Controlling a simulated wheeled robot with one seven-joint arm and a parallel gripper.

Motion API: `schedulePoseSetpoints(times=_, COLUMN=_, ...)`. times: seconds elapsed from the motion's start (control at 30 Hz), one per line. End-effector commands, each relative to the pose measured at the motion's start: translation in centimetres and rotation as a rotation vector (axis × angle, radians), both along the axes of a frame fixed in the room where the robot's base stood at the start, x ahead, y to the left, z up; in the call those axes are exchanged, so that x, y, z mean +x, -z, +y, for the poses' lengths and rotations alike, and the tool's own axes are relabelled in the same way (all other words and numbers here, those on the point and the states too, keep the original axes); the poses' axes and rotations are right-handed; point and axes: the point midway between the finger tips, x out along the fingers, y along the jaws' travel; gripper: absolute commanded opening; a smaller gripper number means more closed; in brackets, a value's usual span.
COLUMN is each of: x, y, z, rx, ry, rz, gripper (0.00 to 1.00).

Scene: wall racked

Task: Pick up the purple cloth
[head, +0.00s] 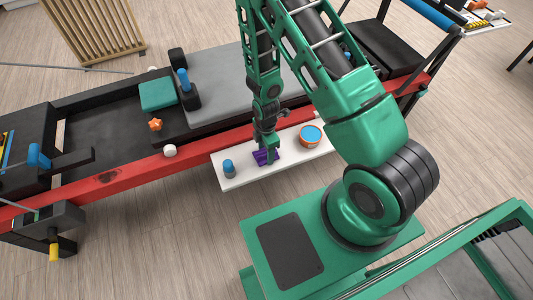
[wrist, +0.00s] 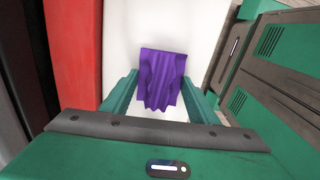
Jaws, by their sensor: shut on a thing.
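The purple cloth (head: 263,157) is at the white shelf (head: 236,179), with its folds hanging in the wrist view (wrist: 161,76). My gripper (head: 267,151) points down over the shelf and is shut on the cloth. In the wrist view, my gripper's two green fingers (wrist: 160,88) stand on either side of the cloth. I cannot tell whether the cloth still touches the shelf.
On the shelf, a blue-topped grey cylinder (head: 229,169) stands left of the cloth and an orange tub with a blue top (head: 310,135) stands right. A red rail (head: 130,175) runs behind the shelf. A teal block (head: 158,93) lies farther back.

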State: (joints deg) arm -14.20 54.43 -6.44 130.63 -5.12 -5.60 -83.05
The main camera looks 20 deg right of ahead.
Motion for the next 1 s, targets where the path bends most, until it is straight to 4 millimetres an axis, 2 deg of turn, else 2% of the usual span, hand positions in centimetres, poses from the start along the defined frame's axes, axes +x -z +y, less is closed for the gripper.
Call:
schedulePoseSetpoints(times=0.37, x=0.1, y=-0.8, z=0.0, rx=0.000, ry=0.000, rz=-0.001, gripper=0.31)
schedulePoseSetpoints(times=0.63, x=0.1, y=-4.3, z=0.0, rx=0.001, ry=0.000, rz=-0.004, gripper=0.31)
schedulePoseSetpoints(times=1.0, x=-4.6, y=-8.9, z=6.6, rx=0.001, ry=-0.005, rz=-0.002, gripper=0.31)
